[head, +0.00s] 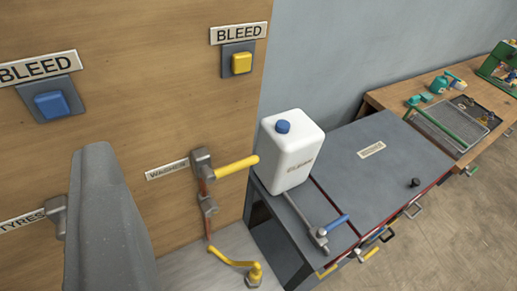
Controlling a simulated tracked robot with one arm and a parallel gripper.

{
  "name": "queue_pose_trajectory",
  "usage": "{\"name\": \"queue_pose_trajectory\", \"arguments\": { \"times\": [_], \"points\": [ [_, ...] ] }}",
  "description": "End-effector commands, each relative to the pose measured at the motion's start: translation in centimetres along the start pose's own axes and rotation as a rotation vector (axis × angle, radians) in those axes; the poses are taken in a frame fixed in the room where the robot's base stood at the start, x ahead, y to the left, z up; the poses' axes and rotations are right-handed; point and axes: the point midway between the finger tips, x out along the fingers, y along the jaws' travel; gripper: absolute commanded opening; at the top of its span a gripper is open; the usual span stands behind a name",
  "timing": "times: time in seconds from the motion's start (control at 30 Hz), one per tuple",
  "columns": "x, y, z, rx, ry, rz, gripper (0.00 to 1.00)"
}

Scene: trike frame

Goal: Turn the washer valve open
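The washer valve (203,160) is a grey body on the wooden panel, right of a label reading WASHER (167,170). Its yellow lever (237,167) points right and slightly up. A reddish pipe with a grey fitting (208,205) runs down below it. A large grey shape (100,220), apparently my gripper or the arm part behind it, fills the lower left. It is to the left of the valve in the picture and appears apart from the lever. No fingertips can be made out, so its opening is hidden.
A blue button (51,104) and a yellow button (242,63), both labelled BLEED, are on the panel. A TYRES fitting (55,215) is partly hidden. A white jug (291,155) stands right of the lever on a dark bench (400,160). A yellow-handled fitting (253,272) sits below.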

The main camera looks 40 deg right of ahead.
Motion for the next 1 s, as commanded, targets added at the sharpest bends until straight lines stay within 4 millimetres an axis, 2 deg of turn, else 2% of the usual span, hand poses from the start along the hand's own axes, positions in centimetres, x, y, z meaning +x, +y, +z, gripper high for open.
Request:
{"name": "queue_pose_trajectory", "arguments": {
  "times": [0.33,0.47,0.57,0.63,0.8,1.0],
  "points": [
    [0.0,0.0,0.0,0.001,0.001,-0.001,0.39],
    [1.1,0.6,0.9,0.043,0.013,-0.009,0.39],
    [3.4,2.1,2.8,0.142,0.041,-0.030,0.39],
    [5.7,3.6,4.9,0.249,0.071,-0.047,0.39],
    [11.1,6.8,11.1,0.569,0.168,-0.082,0.39],
    [15.4,10.2,18.9,0.958,0.304,-0.096,0.39]
  ]
}}
